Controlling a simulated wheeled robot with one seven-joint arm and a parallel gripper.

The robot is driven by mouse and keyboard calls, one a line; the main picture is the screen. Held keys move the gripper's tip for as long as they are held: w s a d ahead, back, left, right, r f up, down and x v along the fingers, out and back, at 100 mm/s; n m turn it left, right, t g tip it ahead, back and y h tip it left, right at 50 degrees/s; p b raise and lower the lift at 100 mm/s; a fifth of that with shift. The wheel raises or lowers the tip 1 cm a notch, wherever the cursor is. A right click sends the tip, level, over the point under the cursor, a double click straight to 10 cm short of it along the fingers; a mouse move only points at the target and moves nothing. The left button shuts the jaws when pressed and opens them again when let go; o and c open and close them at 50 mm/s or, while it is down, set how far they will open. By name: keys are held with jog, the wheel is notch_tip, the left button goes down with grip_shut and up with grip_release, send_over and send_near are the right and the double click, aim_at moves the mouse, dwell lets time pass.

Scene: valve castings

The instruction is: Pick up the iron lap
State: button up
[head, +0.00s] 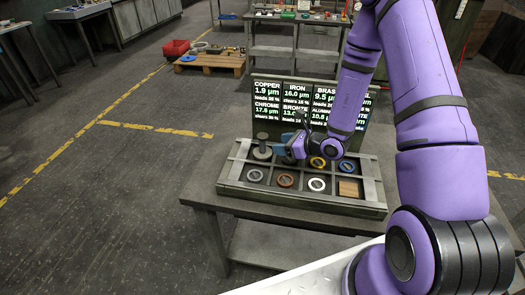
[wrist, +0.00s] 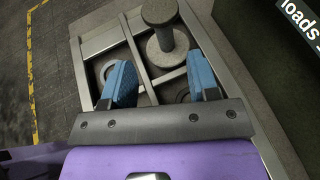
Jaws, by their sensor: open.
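A grey spool-shaped lap (head: 262,152) with a round flat top stands upright in the back left compartment of the tray (head: 228,188). No label on it shows that it is iron. In the wrist view the spool-shaped lap (wrist: 160,48) stands just beyond my gripper (wrist: 160,75), roughly between the lines of the two blue fingers. My gripper (head: 291,143) is open and empty, to the right of the lap in the head view. The fingers appear apart from it. My arm hides part of the tray's back row.
A sign (head: 300,100) listing metals and figures stands behind the tray.

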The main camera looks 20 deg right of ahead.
aim_at(263, 143)
jog(key=x, duration=0.9)
jog(key=shift+w+d+f, duration=0.1)
jog(key=shift+d+f, duration=0.1)
jog(key=shift+d, duration=0.05)
jog(key=shift+r, duration=0.1)
grip_shut()
